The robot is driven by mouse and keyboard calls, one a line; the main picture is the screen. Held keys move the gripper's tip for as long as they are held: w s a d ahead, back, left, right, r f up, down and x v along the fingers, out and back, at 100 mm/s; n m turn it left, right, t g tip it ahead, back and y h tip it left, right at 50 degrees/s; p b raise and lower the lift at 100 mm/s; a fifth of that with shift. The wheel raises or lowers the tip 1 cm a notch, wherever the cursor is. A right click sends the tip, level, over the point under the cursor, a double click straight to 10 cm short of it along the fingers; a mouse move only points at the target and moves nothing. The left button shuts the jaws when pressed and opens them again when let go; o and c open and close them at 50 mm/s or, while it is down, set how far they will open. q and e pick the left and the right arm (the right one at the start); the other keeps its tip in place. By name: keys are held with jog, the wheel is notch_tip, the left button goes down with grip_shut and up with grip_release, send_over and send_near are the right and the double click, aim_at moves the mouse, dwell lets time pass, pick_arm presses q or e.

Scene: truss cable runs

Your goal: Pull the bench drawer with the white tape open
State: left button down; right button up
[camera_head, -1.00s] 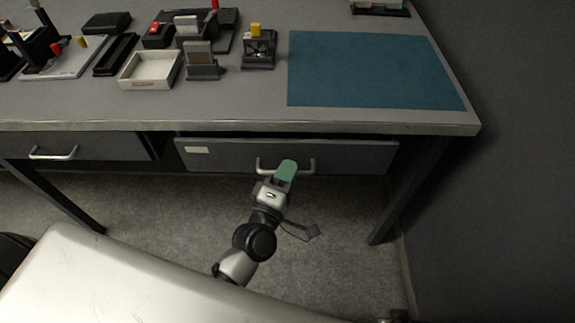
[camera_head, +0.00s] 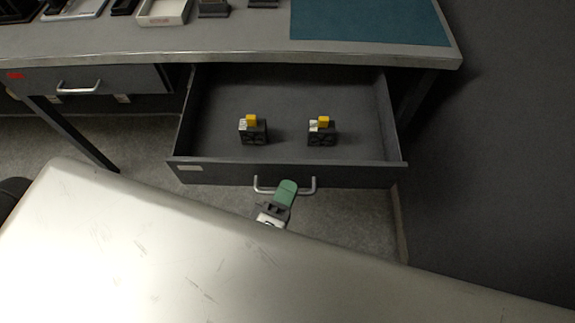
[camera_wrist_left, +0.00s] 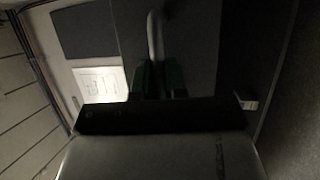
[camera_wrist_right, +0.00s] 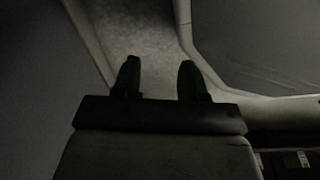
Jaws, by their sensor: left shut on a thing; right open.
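The bench drawer (camera_head: 290,175) with a white tape label (camera_head: 189,168) at the left of its front stands pulled well out from under the bench. Its silver bar handle (camera_head: 312,186) runs across the middle of the front. My left gripper (camera_head: 286,190), with green fingers, is shut on that handle. In the left wrist view the handle (camera_wrist_left: 155,35) runs between the left gripper's fingers (camera_wrist_left: 160,75). My right gripper (camera_wrist_right: 157,78) shows only in its own wrist view, open and empty.
Two dark blocks with yellow tops, a left one (camera_head: 253,131) and a right one (camera_head: 321,132), stand in the drawer. A second drawer (camera_head: 110,80) with a red mark is shut at the left. A dark wall (camera_head: 500,150) is at the right.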

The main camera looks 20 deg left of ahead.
pick_arm(q)
jog(key=shift+s+d, duration=0.2)
jog(key=shift+s, duration=0.45)
jog(key=shift+s+d, duration=0.2)
jog(key=shift+s, duration=0.45)
pick_arm(e)
jog(key=shift+s+d+f, duration=0.1)
jog(key=shift+s+f, duration=0.2)
jog(key=shift+s, duration=0.25)
pick_arm(q)
jog(key=c, duration=1.2)
grip_release()
jog(key=shift+s, duration=0.1)
jog(key=v, duration=1)
jog(key=shift+s+f+b, duration=0.1)
jog(key=shift+s+b, duration=0.2)
pick_arm(e)
jog(key=shift+w+r, duration=0.7)
jog(key=shift+w, duration=0.15)
